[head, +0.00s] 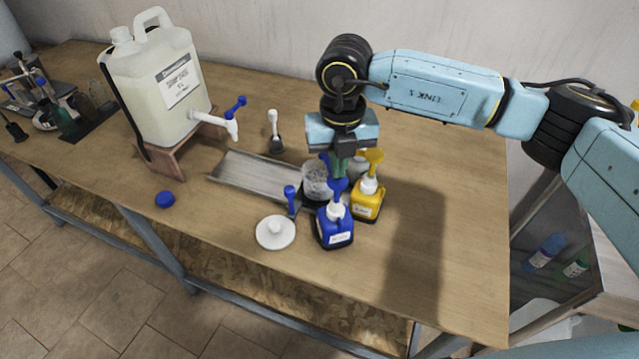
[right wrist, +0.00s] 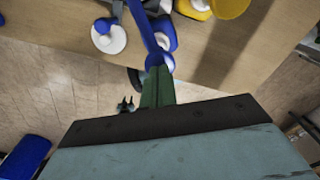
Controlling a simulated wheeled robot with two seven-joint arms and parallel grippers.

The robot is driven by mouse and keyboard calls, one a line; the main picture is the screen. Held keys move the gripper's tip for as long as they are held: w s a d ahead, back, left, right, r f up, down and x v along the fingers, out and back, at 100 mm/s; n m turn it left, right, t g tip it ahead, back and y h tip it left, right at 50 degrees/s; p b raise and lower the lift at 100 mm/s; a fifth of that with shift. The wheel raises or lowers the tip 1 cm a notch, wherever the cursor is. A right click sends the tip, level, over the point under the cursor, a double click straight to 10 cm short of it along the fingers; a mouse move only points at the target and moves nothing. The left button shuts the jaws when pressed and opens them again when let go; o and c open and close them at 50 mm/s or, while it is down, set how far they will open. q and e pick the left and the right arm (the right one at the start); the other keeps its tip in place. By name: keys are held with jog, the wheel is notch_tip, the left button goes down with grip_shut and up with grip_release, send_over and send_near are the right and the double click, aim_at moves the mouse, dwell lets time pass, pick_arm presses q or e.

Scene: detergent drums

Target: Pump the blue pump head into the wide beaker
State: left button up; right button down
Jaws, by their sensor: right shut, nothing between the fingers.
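A blue bottle (head: 336,231) with a white collar and a blue pump head (head: 338,189) stands upright near the front of the bench. A clear beaker (head: 316,184) stands just behind it on a dark base, partly hidden by the pump and my gripper; I take it as the wide one. My right gripper (head: 341,172) points down with its green fingers shut and empty, right at the top of the blue pump head. In the right wrist view the fingertips (right wrist: 157,74) meet the pump head (right wrist: 158,58); I cannot tell whether they press it. My left gripper is not in view.
A yellow pump bottle (head: 368,198) stands close to the right of the blue one. A white disc (head: 276,232) and a metal tray (head: 262,174) lie left. A large canister (head: 165,90) with a tap stands behind. The bench's right side is clear.

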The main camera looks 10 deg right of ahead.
aim_at(338, 182)
jog(key=shift+f+b, duration=1.8)
jog(key=shift+f, duration=0.75)
jog(key=shift+r, duration=0.1)
jog(key=shift+r+p, duration=1.55)
jog(key=shift+r, duration=1.35)
notch_tip(338, 182, up, 6)
jog(key=p, duration=0.3)
